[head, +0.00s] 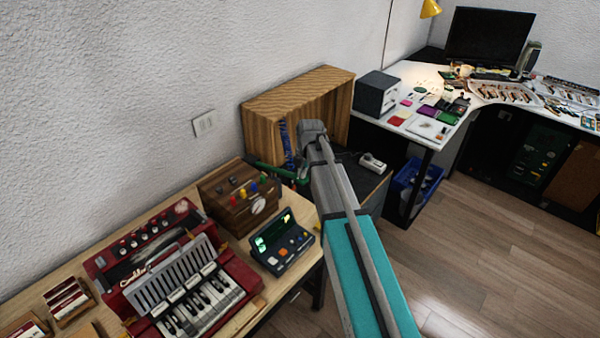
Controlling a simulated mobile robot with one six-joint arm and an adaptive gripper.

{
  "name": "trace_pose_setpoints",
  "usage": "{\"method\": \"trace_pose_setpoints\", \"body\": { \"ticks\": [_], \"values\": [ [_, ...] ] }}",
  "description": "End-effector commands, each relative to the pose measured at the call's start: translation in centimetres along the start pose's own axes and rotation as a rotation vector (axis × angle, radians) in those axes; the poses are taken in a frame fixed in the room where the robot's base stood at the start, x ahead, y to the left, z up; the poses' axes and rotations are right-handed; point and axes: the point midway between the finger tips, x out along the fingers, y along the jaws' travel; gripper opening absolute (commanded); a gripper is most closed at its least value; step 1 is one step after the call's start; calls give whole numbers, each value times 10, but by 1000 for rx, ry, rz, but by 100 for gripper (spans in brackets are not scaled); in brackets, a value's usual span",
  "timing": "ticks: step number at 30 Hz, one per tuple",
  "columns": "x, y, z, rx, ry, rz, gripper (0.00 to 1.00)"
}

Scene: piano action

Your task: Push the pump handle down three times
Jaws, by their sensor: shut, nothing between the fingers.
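No pump handle can be made out for certain. A dark green bar (276,171) lies low in front of the wooden cabinet, partly hidden behind my arm, and I cannot tell whether it belongs to a pump. A blue upright piece (287,145) stands just above it, against the cabinet. My grey and teal arm reaches up from the bottom right to a grey joint in front of the cabinet.
A wooden bench on the left holds a red accordion (181,275), a wooden box with knobs (240,197) and a dark control panel (283,241). The wooden cabinet (335,95) stands against the wall. A white desk (437,85) is at back right; the floor (480,260) is clear.

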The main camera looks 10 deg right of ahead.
Motion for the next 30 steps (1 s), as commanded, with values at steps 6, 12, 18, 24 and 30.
{"method": "trace_pose_setpoints", "body": {
  "ticks": [6,12,18,24,30],
  "values": [
    [21,-11,-1,1,0,60,0],
    [36,-17,-1,0,0,94,0],
    [52,-23,0,1,-1,104,0],
    [63,-28,0,1,0,101,0],
    [64,-29,-2,-1,2,98,0]
  ]
}}
